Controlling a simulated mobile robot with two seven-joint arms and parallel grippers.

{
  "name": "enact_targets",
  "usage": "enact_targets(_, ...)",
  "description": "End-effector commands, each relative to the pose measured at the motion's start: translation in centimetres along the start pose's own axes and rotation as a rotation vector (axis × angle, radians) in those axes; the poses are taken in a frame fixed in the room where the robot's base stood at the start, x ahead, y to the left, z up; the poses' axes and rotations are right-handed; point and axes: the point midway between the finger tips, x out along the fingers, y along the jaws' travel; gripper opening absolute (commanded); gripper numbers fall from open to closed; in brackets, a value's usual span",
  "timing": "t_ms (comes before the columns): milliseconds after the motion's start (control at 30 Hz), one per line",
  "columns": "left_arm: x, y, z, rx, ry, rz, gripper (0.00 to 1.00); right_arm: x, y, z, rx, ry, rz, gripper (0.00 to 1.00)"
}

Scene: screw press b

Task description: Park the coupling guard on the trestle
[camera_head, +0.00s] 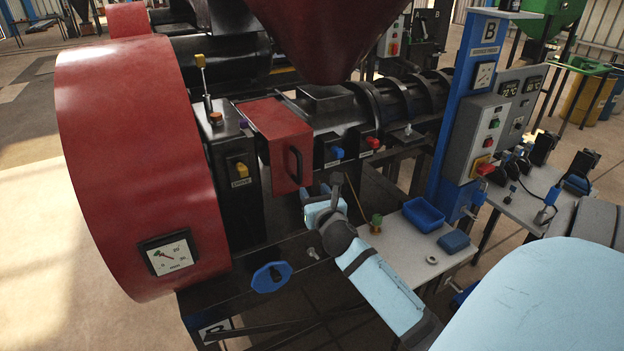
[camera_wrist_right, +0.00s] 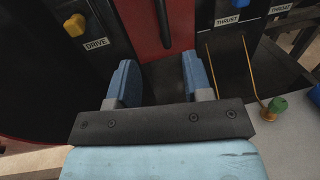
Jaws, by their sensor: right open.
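The coupling guard appears to be the red box-shaped cover (camera_head: 277,135) with a dark upright handle (camera_head: 295,166), seated on the machine between the black drive housing and the barrel. In the right wrist view the red guard (camera_wrist_right: 152,28) and its handle (camera_wrist_right: 162,22) are at the top, beyond the fingers. My right gripper (camera_head: 315,192) is just below and in front of the handle. Its blue fingers (camera_wrist_right: 157,78) are apart with nothing between them. I cannot identify the trestle with certainty. My left gripper is out of view.
A large red round housing (camera_head: 140,165) stands at left, with a black drive post (camera_head: 228,175) beside the guard. A grey bench (camera_head: 395,245) with a blue bin (camera_head: 424,214) is at right. Open floor lies at far left.

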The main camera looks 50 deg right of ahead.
Motion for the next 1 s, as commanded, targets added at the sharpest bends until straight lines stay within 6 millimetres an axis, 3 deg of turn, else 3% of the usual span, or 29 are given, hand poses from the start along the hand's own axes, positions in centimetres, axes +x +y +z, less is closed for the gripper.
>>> enact_targets(167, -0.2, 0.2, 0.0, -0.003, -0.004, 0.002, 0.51, 1.8, -0.2, 0.3, -0.018, -0.005, -0.006, 0.46)
enact_targets(700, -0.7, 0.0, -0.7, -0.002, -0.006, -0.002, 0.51, 11.7, -0.1, 0.3, -0.014, -0.004, -0.004, 0.46)
enact_targets(1000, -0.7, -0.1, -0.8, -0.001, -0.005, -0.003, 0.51, 13.7, -0.1, 0.2, -0.015, -0.003, -0.003, 0.46)
